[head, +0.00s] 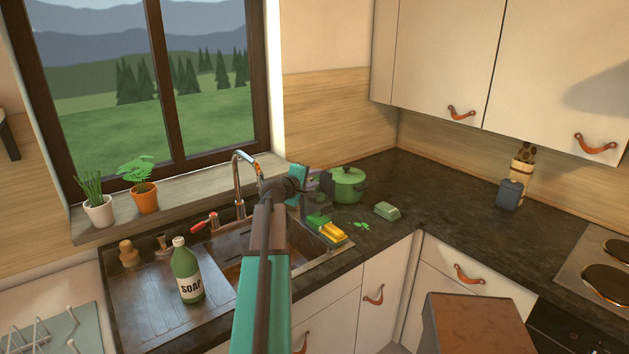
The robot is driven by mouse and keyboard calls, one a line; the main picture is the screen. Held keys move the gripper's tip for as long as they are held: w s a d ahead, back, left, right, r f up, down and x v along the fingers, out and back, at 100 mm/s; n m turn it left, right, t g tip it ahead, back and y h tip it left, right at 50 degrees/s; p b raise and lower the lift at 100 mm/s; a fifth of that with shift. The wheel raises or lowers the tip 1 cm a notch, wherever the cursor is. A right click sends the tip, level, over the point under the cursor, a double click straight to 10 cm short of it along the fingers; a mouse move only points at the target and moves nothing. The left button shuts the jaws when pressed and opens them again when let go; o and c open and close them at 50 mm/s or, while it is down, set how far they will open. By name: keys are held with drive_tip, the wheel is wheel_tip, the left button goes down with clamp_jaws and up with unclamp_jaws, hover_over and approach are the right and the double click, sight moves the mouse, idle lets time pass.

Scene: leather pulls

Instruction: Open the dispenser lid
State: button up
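A green soap bottle (187,273) with a white SOAP label and a pale cap stands upright on the metal drainboard at the left of the sink. It is the only thing here that looks like a dispenser, but I cannot be sure it is the one meant. My gripper (318,188) is at the end of my teal and dark arm, over the right side of the sink and in front of the green pot. It is small and partly hidden by my arm, so its fingers are not clear. It is well apart from the bottle.
A green and yellow block (328,229) is at the sink's right rim, with a pale green block (387,210) farther right. A lidded green pot (347,184) stands behind. The faucet (240,185) rises behind the sink. The right counter (450,205) is largely clear.

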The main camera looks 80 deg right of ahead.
drive_tip(key=b+v, duration=0.3)
drive_tip(key=v, duration=1)
